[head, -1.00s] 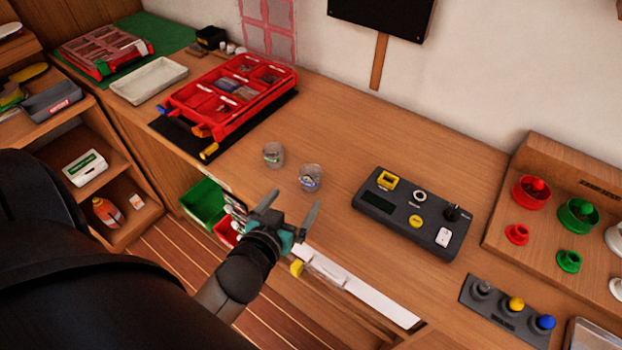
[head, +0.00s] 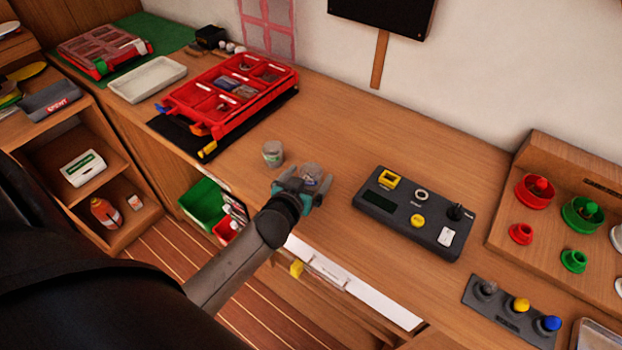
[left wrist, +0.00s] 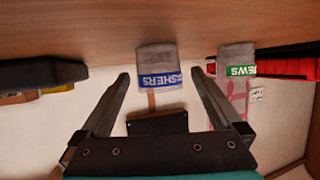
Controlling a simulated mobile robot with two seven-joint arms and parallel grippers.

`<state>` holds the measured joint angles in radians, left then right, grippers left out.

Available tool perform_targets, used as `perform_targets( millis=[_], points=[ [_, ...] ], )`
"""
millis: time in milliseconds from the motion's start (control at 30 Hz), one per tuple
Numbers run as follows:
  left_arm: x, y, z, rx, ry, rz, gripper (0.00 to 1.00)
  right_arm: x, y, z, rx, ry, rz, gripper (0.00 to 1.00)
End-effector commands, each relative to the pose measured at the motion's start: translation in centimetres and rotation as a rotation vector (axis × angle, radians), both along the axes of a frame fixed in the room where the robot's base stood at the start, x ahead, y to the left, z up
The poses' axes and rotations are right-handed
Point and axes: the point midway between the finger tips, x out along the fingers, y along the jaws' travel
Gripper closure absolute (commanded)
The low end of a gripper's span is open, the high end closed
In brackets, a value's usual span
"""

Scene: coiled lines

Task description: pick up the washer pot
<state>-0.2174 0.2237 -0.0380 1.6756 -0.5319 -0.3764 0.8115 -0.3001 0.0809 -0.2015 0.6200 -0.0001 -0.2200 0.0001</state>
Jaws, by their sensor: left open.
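The washer pot (head: 312,171) is a small clear pot on the wooden bench; its blue label, partly readable as "SHERS", shows in the left wrist view (left wrist: 160,66). My left gripper (head: 304,182) is open and empty at the front side of this pot. In the left wrist view the pot appears in the gap between the two fingertips; I cannot tell whether they reach around it. A similar pot with a green label ending in "EWS" (left wrist: 237,64) stands to its left in the head view (head: 273,153). My right gripper is not in view.
A red compartment case (head: 203,133) lies at the back left. A dark control box (head: 400,231) stands to the right of the washer pot. The bench behind the pots is clear. A green bin (head: 203,202) sits below the front edge.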

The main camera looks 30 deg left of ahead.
Motion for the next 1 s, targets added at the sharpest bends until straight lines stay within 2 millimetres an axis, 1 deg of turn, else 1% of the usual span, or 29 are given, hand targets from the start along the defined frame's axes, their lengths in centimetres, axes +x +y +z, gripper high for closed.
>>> perform_targets(
  millis=[33,133,433,1000],
  points=[
    [0.65,0.04,-0.27,0.0,-0.002,-0.002,0.01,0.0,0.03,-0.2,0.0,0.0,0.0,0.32],
    [1.32,0.14,-0.56,-0.002,-0.001,-0.002,0.01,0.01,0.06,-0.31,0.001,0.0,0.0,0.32],
    [1.55,0.21,-0.66,-0.003,-0.001,-0.001,0.01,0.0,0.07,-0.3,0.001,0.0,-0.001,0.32],
    [1.52,0.19,-0.65,-0.003,-0.001,-0.001,0.65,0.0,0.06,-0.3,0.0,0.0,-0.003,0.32]
  ],
)
